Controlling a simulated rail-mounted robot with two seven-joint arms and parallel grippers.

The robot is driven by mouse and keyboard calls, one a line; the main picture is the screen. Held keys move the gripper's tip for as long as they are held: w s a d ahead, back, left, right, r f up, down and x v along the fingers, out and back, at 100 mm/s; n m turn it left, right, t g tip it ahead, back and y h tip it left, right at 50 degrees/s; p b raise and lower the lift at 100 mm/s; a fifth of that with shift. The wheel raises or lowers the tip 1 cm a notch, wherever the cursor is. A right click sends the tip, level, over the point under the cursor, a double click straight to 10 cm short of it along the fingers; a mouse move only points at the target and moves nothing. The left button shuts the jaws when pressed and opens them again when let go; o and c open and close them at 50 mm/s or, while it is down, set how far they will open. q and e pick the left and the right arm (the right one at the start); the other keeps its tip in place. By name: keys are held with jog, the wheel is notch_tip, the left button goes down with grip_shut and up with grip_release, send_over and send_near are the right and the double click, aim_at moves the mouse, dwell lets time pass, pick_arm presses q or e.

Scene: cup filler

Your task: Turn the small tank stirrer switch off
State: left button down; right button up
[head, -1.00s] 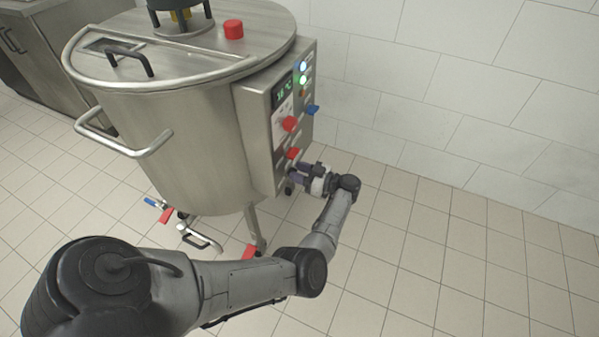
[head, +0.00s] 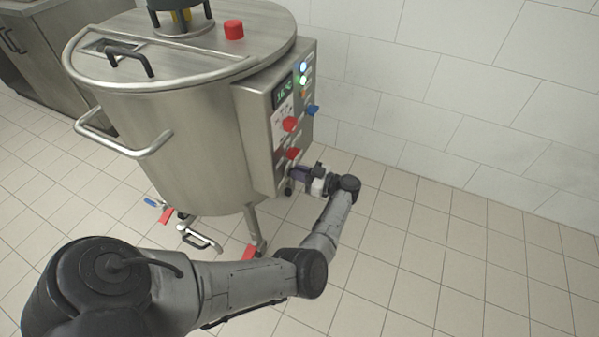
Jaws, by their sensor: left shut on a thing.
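The small steel tank (head: 195,150) stands on legs at the left centre, with a control box (head: 257,135) on its right side. The box's front carries a green-lit display (head: 285,92), an upper red switch (head: 290,124), a lower red switch (head: 293,153) and a blue switch (head: 312,110). My left gripper (head: 297,173) is at the bottom of this front, just below the lower red switch. It is shut on a small part there, which its fingers mostly hide. I cannot tell that part's setting. My right gripper is out of view.
The lid has a red button (head: 233,30) and a black handle (head: 130,60). A steel bar handle (head: 125,147) sticks out on the tank's left. Valves with blue and red levers (head: 167,214) sit low beneath. The tiled floor (head: 450,260) at right is clear up to the white wall (head: 470,90).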

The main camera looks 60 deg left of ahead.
pick_arm(q)
jog(key=n, duration=0.4)
jog(key=shift+s+d+f, duration=0.1)
jog(key=shift+s+d, duration=0.1)
jog(key=shift+s, duration=0.05)
jog(key=n, duration=0.1)
jog(key=n+b, duration=0.1)
jog(key=n, duration=0.1)
jog(key=shift+s+d+f+n, duration=0.15)
jog(key=shift+s+f+n, duration=0.05)
jog(key=shift+n, duration=0.1)
jog(key=n+b, duration=0.1)
jog(key=n, duration=0.1)
jog(key=n+b, duration=0.1)
jog(key=n, duration=0.1)
jog(key=f+n+b, duration=0.1)
jog(key=n, duration=0.1)
jog(key=shift+s+d, duration=0.15)
jog(key=shift+s, duration=0.1)
jog(key=n+b, duration=0.1)
jog(key=n, duration=0.1)
jog(key=shift+n+b, duration=0.3)
jog(key=shift+b, duration=0.05)
jog(key=shift+f+n, duration=0.1)
jog(key=shift+n, duration=0.4)
jog(key=c, duration=1.2)
grip_release()
jog(key=shift+o, duration=0.2)
